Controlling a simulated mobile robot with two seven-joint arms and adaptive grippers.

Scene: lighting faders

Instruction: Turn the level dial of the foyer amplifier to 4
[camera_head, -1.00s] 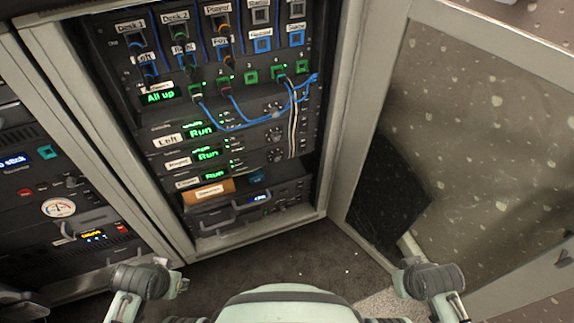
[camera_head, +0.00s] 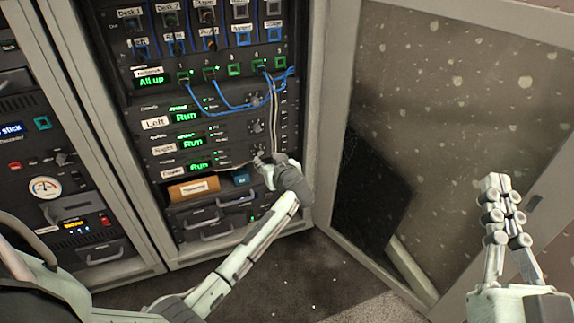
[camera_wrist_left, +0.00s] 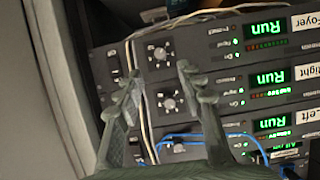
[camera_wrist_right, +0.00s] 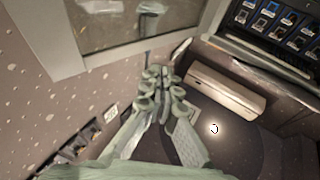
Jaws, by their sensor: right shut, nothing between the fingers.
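The foyer amplifier is the lowest of three similar units in the head view, with a "Foyer" label (camera_head: 172,173) and a green "Run" display. In the head view my left gripper (camera_head: 264,160) covers the dial. My right gripper (camera_head: 495,180) is shut and empty, away at the right.
The right amplifier's dial (camera_wrist_left: 167,103) and the left amplifier's dial (camera_wrist_left: 180,147) are close by. Pale cables (camera_wrist_left: 130,45) hang beside the dials, passing by one left fingertip. Blue patch cables (camera_head: 230,107) loop above. An open cabinet door (camera_head: 335,130) stands right of the rack.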

